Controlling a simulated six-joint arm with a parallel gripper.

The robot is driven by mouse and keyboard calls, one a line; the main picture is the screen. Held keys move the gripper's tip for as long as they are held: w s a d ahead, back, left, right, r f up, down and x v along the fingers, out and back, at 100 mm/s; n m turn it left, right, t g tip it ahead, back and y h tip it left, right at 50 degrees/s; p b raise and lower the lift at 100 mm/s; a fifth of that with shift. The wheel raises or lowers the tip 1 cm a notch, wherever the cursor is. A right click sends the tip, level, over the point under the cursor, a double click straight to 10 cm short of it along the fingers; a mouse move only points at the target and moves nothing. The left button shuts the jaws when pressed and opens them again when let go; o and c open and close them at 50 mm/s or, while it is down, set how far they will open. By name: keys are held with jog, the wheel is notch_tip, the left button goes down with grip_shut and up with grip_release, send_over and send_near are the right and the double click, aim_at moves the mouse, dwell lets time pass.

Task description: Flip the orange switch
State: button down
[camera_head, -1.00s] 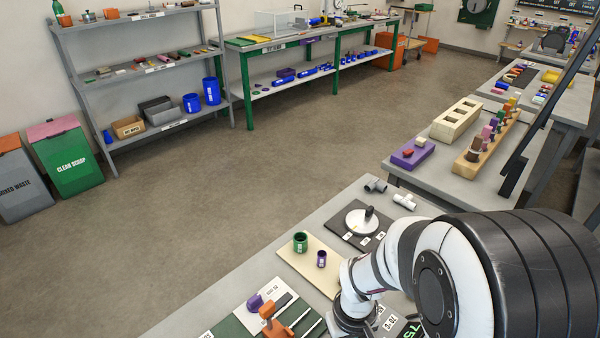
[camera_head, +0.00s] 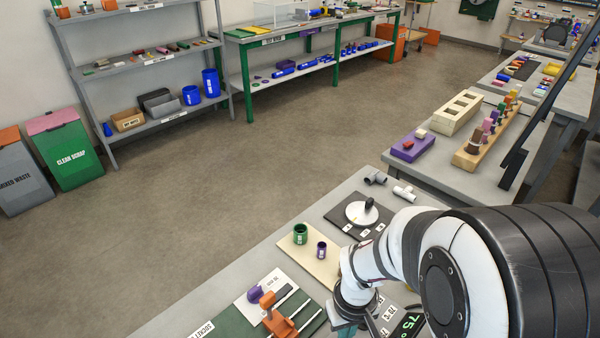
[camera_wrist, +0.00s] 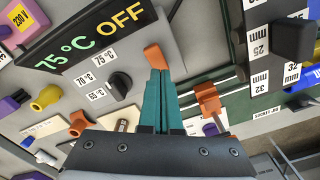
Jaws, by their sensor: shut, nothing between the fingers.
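The orange switch (camera_wrist: 154,57) shows in the wrist view as a small orange lever on the grey panel, just beyond my fingertips. Its lower part is hidden by the fingers; I cannot tell whether they touch it. My gripper (camera_wrist: 160,73) has teal fingers, shut and empty. The display (camera_wrist: 95,38) beside the switch reads 75 °C OFF. In the head view my gripper (camera_head: 346,329) shows only partly at the bottom edge, left of the display (camera_head: 411,323), and the switch is not visible there.
A black knob (camera_wrist: 120,84) with 65 and 70 °C labels is left of the fingers. An orange clamp (camera_wrist: 207,97) stands to their right; it also shows in the head view (camera_head: 280,325). A dark block (camera_wrist: 291,40) with size labels is at upper right.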

jog(key=shift+r, duration=2.55)
